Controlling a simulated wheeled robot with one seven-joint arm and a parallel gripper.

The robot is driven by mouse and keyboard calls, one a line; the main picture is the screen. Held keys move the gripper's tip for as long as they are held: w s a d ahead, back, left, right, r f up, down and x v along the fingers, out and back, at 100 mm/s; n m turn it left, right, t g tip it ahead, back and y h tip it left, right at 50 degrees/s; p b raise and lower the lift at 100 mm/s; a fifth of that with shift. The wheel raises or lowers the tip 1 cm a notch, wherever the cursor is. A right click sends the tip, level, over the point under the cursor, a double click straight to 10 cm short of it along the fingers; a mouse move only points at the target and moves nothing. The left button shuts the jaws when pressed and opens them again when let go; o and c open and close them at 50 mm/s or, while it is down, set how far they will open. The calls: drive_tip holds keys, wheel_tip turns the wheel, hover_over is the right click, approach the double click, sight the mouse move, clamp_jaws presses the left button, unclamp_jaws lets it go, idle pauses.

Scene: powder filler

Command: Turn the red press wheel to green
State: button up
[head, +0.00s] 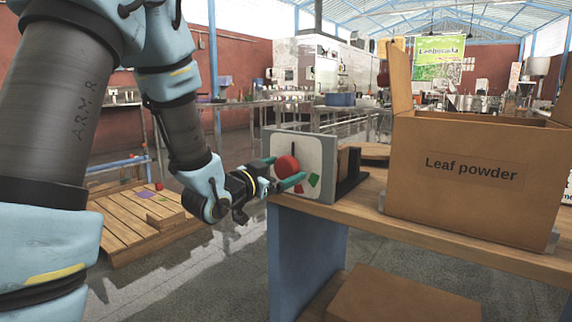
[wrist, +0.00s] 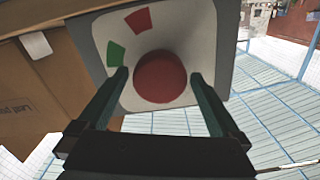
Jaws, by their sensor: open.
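The red press wheel (head: 287,167) is a round red knob on the light face of a grey panel (head: 327,155) at the table's left end. The face carries a green mark (head: 314,180) and a red mark. In the wrist view the wheel (wrist: 160,77) is between the fingertips, with the green mark (wrist: 116,54) and the red mark (wrist: 138,20) at its upper left. My gripper (head: 282,171) is open, its two teal fingers on either side of the wheel. In the wrist view my gripper (wrist: 160,82) shows a gap beside the wheel; contact cannot be told.
A large open cardboard box (head: 475,180) labelled "Leaf powder" stands on the wooden table (head: 375,212) right of the panel. Another cardboard box (head: 400,298) is below. A wooden pallet (head: 125,230) lies on the floor at left. Open floor lies left of the table.

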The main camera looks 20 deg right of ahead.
drive_tip(key=shift+w+d, duration=0.3)
drive_tip(key=shift+d, duration=0.35)
drive_tip(key=shift+c, duration=0.4)
drive_tip(key=c, duration=1.2)
